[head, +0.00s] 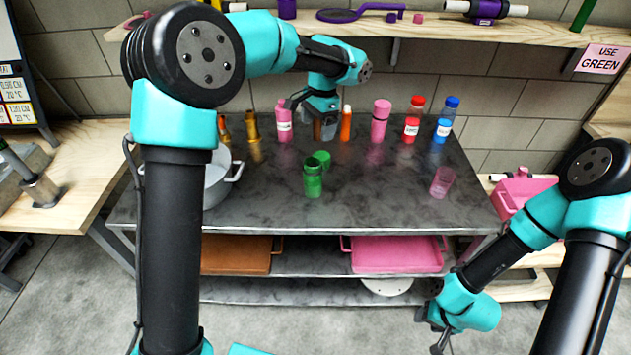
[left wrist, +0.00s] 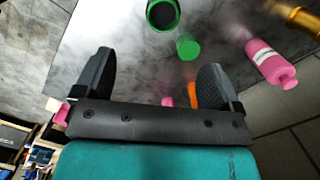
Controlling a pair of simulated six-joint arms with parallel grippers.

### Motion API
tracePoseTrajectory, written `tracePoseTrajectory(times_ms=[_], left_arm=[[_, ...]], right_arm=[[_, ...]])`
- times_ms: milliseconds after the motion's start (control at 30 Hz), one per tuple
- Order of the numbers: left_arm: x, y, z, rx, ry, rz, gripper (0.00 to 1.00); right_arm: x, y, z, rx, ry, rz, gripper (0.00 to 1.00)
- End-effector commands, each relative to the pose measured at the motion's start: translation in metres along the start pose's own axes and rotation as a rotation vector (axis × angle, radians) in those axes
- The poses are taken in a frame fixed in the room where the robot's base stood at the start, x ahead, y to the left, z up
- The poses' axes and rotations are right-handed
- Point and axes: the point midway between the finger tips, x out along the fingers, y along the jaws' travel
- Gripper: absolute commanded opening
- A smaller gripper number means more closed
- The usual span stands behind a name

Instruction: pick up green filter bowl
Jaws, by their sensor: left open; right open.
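A green open-topped container (head: 313,180), which looks like the green filter bowl, stands upright on the dark tabletop near its middle. A smaller green piece (head: 322,158) sits just behind it. In the left wrist view the container's dark round opening (left wrist: 162,14) shows at the top edge, partly cut off, with the smaller green piece (left wrist: 188,47) below it. My left gripper (head: 312,117) is open and empty, above the back of the table, apart from both green things. My right gripper (head: 435,330) is low in front of the table at the right, open and away from them.
Pink bottles (head: 380,120), an orange bottle (head: 346,123), red (head: 412,122) and blue (head: 444,122) bottles line the table's back. A pink cup (head: 442,181) stands right, a grey pot (head: 216,180) left. The table is clear around the green container's front and right.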

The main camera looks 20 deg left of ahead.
Motion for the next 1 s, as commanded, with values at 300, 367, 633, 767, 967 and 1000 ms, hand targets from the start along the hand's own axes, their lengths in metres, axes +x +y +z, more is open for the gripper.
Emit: tracePoseTrajectory(times_ms=[300, 367, 633, 767, 967, 1000], left_arm=[[0.043, 0.0, 0.0, 0.0, -0.003, 0.002, 0.89], [0.054, 0.0, 0.0, 0.0, -0.002, 0.002, 0.89], [0.099, -0.001, 0.0, 0.0, -0.002, 0.002, 0.89], [0.115, -0.001, -0.001, 0.001, -0.001, 0.001, 0.89], [0.12, -0.001, -0.001, 0.001, 0.001, 0.0, 0.89], [0.12, -0.001, -0.001, 0.001, 0.001, 0.0, 0.89]], right_arm=[[0.0, 0.0, 0.0, 0.001, 0.0, 0.0, 0.49], [0.0, 0.0, 0.0, 0.001, 0.0, 0.0, 0.49], [0.0, 0.0, 0.0, 0.001, 0.0, 0.0, 0.49], [0.0, 0.0, 0.0, 0.001, 0.0, 0.0, 0.49], [0.0, 0.0, 0.0, 0.0, 0.0, 0.0, 0.49], [0.0, 0.0, 0.0, 0.001, 0.0, 0.0, 0.49]])
